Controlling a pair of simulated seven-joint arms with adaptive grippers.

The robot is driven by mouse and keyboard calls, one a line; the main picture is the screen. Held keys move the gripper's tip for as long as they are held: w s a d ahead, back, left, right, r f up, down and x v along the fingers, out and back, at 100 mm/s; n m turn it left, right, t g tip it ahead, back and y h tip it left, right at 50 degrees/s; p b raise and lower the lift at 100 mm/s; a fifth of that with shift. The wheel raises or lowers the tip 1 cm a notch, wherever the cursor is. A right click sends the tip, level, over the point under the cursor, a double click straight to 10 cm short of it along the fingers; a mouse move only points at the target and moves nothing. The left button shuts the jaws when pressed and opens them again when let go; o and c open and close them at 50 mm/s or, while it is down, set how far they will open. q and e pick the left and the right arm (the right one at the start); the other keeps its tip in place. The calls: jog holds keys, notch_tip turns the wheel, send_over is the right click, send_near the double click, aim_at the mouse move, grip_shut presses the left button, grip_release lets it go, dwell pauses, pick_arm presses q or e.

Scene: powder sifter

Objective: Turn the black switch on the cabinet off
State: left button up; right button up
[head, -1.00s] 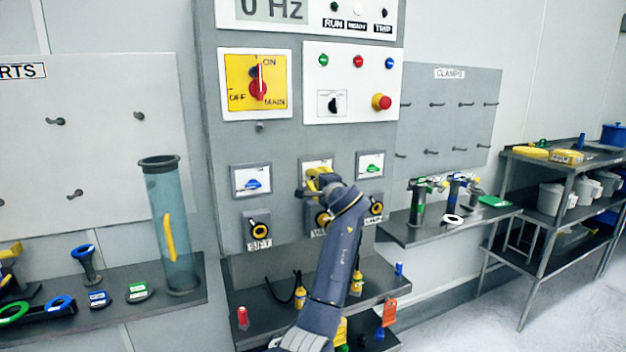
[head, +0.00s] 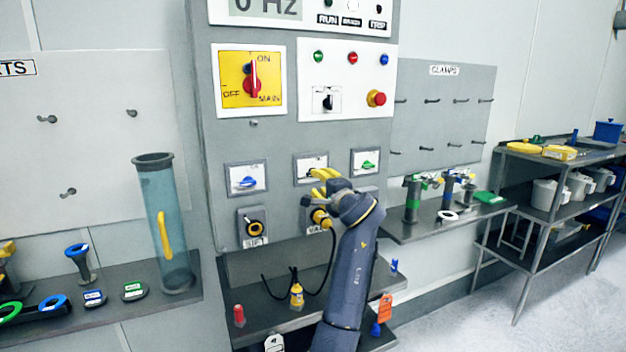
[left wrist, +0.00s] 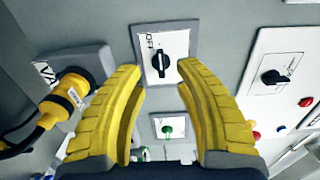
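A black switch (left wrist: 160,64) on a white plate marked OFF shows between my fingers in the left wrist view. In the head view its plate (head: 303,163) is in the middle of the cabinet's (head: 290,140) lower row, partly hidden by my fingers. My left gripper (left wrist: 157,68) is open, with one yellow finger on each side of the switch in the picture; I cannot tell whether they touch it. In the head view the left gripper (head: 324,182) is close in front of that plate. My right gripper is not in view.
A yellow plug (left wrist: 72,92) sits in a socket beside the plate. A blue switch (head: 246,182) and a green switch (head: 368,165) flank it. Above are another black knob (head: 328,101), a red main switch (head: 252,84) and a red stop button (head: 376,98).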

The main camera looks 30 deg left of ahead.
pick_arm(q)
jog(key=shift+v, duration=2.1)
